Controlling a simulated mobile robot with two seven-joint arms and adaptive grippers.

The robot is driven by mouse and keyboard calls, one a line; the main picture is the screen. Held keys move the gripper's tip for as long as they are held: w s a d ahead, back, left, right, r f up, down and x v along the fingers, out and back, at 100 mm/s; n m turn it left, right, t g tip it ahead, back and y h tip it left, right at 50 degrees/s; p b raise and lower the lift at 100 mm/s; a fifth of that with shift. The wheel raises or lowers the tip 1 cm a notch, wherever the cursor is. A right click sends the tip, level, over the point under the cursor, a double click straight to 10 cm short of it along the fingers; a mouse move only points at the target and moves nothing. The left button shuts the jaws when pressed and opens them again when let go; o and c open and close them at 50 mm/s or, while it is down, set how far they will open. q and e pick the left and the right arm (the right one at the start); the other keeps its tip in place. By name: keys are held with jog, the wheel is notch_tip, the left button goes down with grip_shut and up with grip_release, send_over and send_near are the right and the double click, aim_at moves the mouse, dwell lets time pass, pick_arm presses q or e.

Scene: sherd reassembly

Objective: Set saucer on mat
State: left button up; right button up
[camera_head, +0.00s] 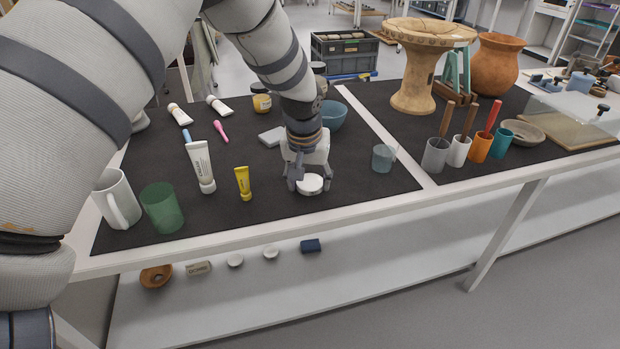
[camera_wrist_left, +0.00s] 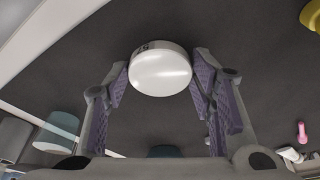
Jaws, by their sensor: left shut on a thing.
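My left gripper (camera_head: 306,178) points down over the left part of the table and is shut on a small white round thing (camera_head: 310,184). In the left wrist view the white thing (camera_wrist_left: 160,72) sits between the purple finger pads of the gripper (camera_wrist_left: 160,80). It has a smooth top and a small dark mark on its side; I cannot tell for sure that it is the saucer. It is low over the black mat (camera_head: 340,180), near its front edge; I cannot tell whether it touches. A shallow grey-brown dish (camera_head: 523,132) lies on the right-hand mat. My right gripper is not in view.
A clear cup (camera_head: 383,158) stands right of my gripper, and a blue bowl (camera_head: 332,115) is behind it. To the left are a yellow tube (camera_head: 243,183), a white tube (camera_head: 201,167), a green cup (camera_head: 162,207) and a white mug (camera_head: 117,199). Front mat beside the gripper is bare.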

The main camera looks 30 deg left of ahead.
pick_arm(q)
jog(key=shift+f, duration=0.2)
jog(key=o, duration=1.2)
jog(key=shift+r, duration=0.15)
jog(key=p+v, duration=0.2)
jog(key=v, duration=1)
jog(key=shift+r, duration=0.15)
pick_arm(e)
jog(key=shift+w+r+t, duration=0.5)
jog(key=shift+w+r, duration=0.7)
